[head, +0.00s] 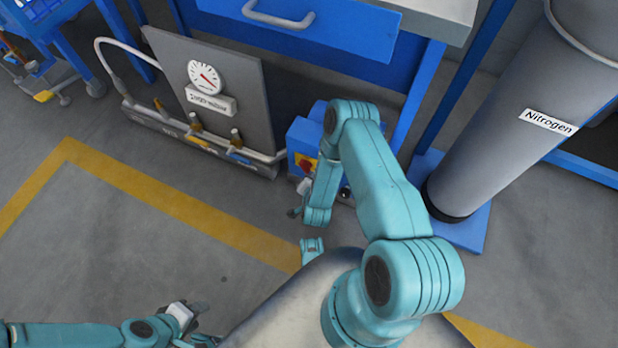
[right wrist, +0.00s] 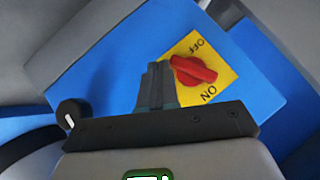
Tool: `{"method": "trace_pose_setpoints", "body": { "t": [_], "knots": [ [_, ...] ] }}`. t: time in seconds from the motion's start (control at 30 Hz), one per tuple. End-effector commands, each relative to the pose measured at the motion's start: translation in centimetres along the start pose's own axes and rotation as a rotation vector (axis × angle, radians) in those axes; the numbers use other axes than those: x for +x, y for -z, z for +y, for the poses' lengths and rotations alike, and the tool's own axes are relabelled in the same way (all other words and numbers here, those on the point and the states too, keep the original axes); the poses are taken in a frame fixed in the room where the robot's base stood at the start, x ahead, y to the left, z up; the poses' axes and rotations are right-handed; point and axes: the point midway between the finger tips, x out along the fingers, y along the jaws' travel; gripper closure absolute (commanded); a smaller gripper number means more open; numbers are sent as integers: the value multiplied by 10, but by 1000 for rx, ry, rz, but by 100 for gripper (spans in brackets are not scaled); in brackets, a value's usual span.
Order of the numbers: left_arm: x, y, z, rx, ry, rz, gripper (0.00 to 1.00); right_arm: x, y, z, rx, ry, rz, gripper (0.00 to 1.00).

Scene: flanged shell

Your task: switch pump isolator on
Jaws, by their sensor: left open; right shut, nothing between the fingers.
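The pump isolator is a red rotary knob (right wrist: 193,70) on a yellow plate (right wrist: 222,73) marked OFF and ON, fixed to a blue box (right wrist: 265,75). In the right wrist view the knob's bar lies across the plate, between the two words. In the head view the knob (head: 306,165) is partly visible behind my right arm. My right gripper (right wrist: 154,85) is shut and empty, its fingertips just left of the knob; contact cannot be told. In the head view my right gripper (head: 301,188) is small and partly hidden. My left gripper (head: 205,340) is open at the bottom edge, far from the box.
A grey panel with a gauge (head: 205,77) and pipework stands left of the box. A grey Nitrogen cylinder (head: 520,110) stands on a blue base at right. A blue workbench (head: 330,35) is behind. A black round knob (right wrist: 71,114) sits beside my right gripper. Floor at left is clear.

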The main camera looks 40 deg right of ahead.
Motion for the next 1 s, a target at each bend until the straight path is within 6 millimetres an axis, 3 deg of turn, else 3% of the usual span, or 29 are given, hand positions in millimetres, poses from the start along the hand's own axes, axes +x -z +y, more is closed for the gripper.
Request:
{"method": "trace_pose_setpoints", "body": {
  "t": [1.0],
  "knots": [
    [0, 0, 0, 0, 0, 1, 57, 7, -7, -1, 0, 0, 1, 100]
  ]
}}
